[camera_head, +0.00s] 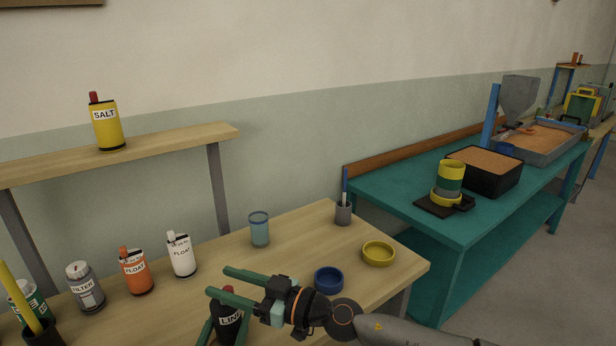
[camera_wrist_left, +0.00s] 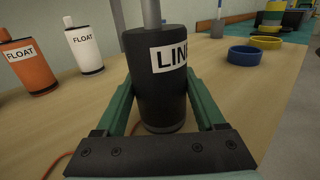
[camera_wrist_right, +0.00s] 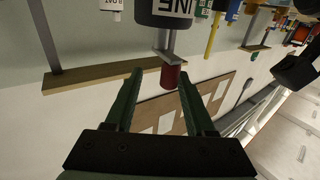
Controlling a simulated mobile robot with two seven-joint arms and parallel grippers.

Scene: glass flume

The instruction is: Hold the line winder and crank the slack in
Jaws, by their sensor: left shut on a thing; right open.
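The line winder is a black canister (camera_head: 230,322) with a white LINE label, upright at the bottom of the head view. My left gripper (camera_head: 225,320) is shut around its body; the left wrist view shows it between the green fingers (camera_wrist_left: 160,100). A grey crank rod (camera_wrist_left: 151,14) rises from its top. In the right wrist view, which is upside down, the winder (camera_wrist_right: 178,14) is at the top. Its red crank knob (camera_wrist_right: 172,78) shows between or just beyond the fingertips of my open right gripper (camera_wrist_right: 160,74).
White FLOAT (camera_head: 181,256), orange FLOAT (camera_head: 135,271) and FILTER (camera_head: 86,287) canisters stand left on the wooden table. A blue glass (camera_head: 259,231), blue ring (camera_head: 328,280), yellow ring (camera_head: 378,253) and pen cup (camera_head: 343,214) stand behind and right. A shelf holds a SALT canister (camera_head: 106,126).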

